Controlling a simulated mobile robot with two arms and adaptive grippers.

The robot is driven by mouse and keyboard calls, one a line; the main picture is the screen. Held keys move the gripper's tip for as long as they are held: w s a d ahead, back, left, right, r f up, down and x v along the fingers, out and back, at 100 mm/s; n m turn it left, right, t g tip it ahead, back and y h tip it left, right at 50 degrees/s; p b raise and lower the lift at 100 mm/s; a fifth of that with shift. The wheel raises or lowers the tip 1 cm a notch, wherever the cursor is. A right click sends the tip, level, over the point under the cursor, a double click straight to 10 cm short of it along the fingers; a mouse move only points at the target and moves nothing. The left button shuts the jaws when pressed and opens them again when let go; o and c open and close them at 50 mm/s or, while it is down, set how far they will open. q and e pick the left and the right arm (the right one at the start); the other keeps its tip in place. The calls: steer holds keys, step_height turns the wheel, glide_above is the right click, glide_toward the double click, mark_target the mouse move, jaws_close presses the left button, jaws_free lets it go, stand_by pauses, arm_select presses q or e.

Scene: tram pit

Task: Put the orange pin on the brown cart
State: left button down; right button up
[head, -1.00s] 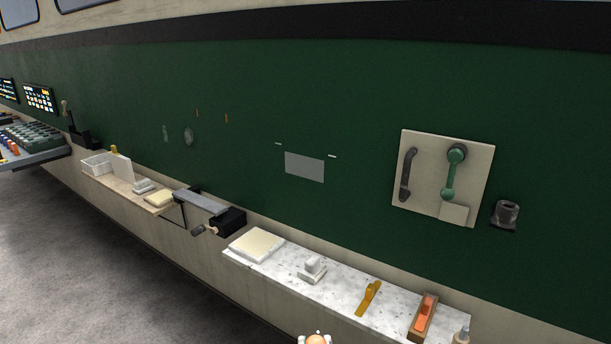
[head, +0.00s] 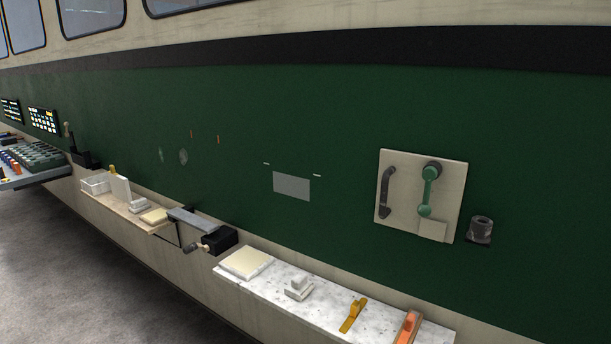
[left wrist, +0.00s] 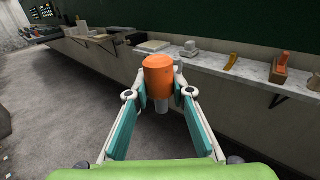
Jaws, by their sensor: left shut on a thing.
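The orange pin (left wrist: 158,76) shows in the left wrist view, with an orange head and a grey shaft pointing down. Neither gripper shows in the head view now. The brown cart is not recognisable in any view.
A speckled shelf (head: 329,306) carries a cream block (head: 246,262), a grey-white block (head: 298,288), a yellow tool (head: 353,315) and an orange-topped wooden tool (head: 408,327). A vise (head: 219,240) sticks out farther left. Grey floor (head: 70,290) is open at left.

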arm_select(q)
steer(key=s+a+r+m+h, duration=0.1)
steer(key=s+a, duration=0.3)
steer(key=a, duration=0.5)
steer(key=shift+s+r+h, duration=0.35)
steer(key=shift+r+h, duration=0.05)
steer(key=shift+r, duration=0.3)
